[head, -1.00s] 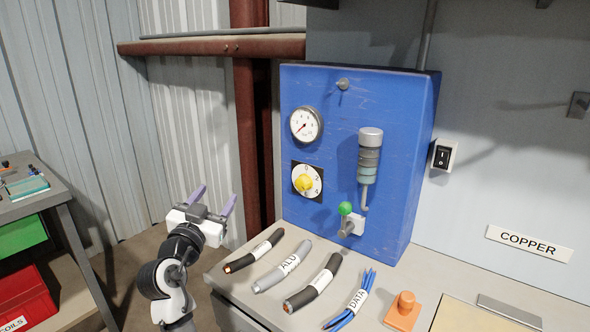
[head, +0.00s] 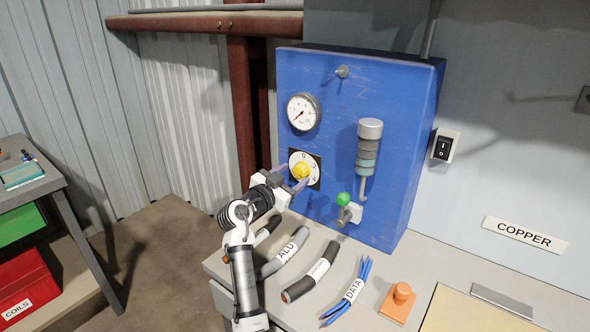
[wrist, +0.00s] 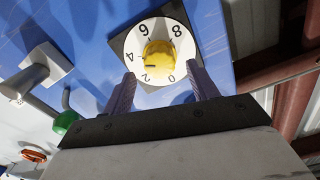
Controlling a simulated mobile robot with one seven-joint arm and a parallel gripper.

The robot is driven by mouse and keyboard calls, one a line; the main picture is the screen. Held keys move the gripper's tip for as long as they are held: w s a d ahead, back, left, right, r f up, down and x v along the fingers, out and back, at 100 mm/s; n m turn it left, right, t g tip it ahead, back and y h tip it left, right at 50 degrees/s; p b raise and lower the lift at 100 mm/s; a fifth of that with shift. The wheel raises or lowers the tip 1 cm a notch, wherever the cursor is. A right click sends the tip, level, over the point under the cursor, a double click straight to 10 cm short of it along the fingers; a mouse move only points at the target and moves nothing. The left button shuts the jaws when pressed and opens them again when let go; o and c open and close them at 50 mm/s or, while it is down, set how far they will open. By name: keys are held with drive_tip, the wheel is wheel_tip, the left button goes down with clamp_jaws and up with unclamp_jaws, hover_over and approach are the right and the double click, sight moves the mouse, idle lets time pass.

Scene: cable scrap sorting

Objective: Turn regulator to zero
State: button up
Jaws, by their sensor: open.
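The regulator is a yellow knob (head: 301,171) on a white numbered dial (head: 312,164) with a dark square backing, on the blue panel. The wrist view shows the yellow knob (wrist: 158,54) and the numbers 0, 2, 4, 6 and 8 around it. A short dark mark on the knob seems to lie on its side towards 2 and 4; its exact reading is unclear. My gripper (head: 291,178) is open just in front of the dial. In the wrist view my gripper's fingers (wrist: 161,75) straddle the dial's lower part, apart from the knob.
The blue panel (head: 345,110) also carries a pressure gauge (head: 302,113), a grey cylindrical unit (head: 368,150) and a green-handled valve (head: 343,200). Labelled cable pieces, such as ALU (head: 283,252), lie on the bench below my arm. A switch (head: 444,146) is on the wall.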

drive_tip(key=shift+x, duration=0.95)
drive_tip(key=shift+c, duration=0.2)
drive_tip(key=c, duration=1)
drive_tip(key=shift+o, duration=0.2)
